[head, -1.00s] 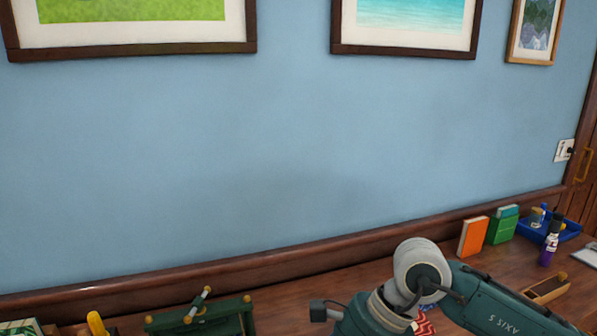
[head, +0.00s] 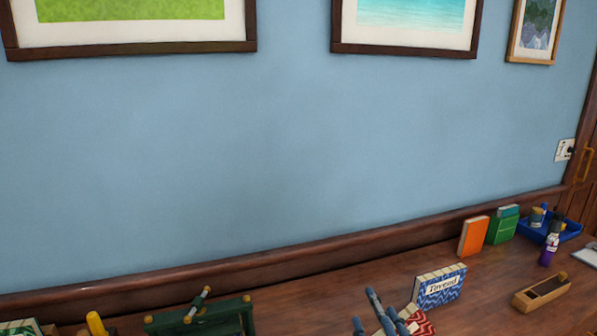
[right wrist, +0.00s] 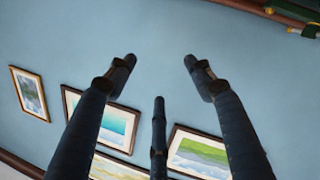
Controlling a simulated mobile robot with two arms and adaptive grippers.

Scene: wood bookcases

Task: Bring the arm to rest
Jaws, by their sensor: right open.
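My right gripper (head: 374,308) shows at the bottom of the head view, right of the middle, with only its dark blue fingers in the picture. In the right wrist view its fingers (right wrist: 159,66) are spread apart, with nothing between them. They point toward the blue wall and its framed pictures. The rest of my right arm is out of the head view. My left gripper is not in view.
A blue patterned book (head: 440,286) and a red zigzag-patterned item (head: 424,322) are near the right gripper on the wooden surface (head: 330,285). A wooden box (head: 541,292), orange book (head: 473,237) and blue tray (head: 570,230) are farther right. A green rack (head: 225,318) is left.

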